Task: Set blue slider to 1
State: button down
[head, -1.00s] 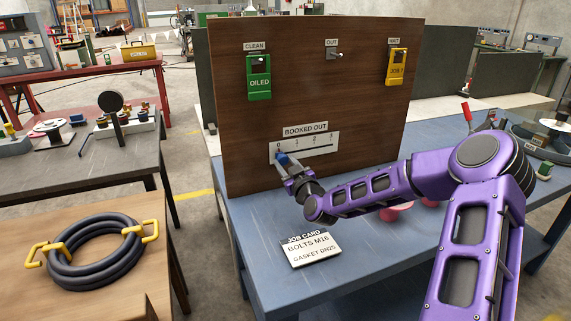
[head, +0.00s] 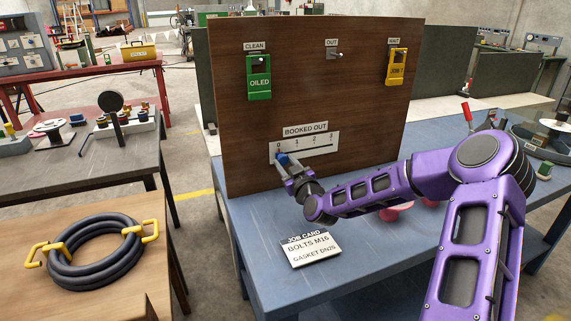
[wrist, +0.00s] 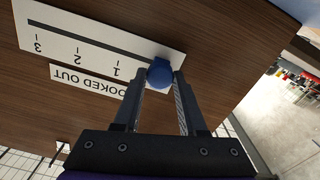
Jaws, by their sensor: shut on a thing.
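In the wrist view the blue slider (wrist: 160,74) lies between my fingertips, and the plate (wrist: 75,38) appears upside down with 1, 2 and 3 running to the left. My gripper (head: 284,163) is shut on the slider; it also shows in the wrist view (wrist: 161,82). The 0 mark is hidden in the wrist view.
A job card (head: 310,249) lies on the blue bench (head: 370,250). A coiled hose (head: 93,250) lies on the wooden table at left.

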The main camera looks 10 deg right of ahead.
dwell(0.4)
jog(key=d+b, duration=0.1)
jog(key=d, duration=0.1)
jog(key=w+d+b, duration=0.1)
jog(key=d, duration=0.2)
jog(key=shift+f+b, duration=0.15)
jog(key=shift+b, duration=0.2)
jog(key=shift+w+d, duration=0.1)
jog(key=shift+d, duration=0.4)
jog(key=shift+c, duration=2.3)
grip_release()
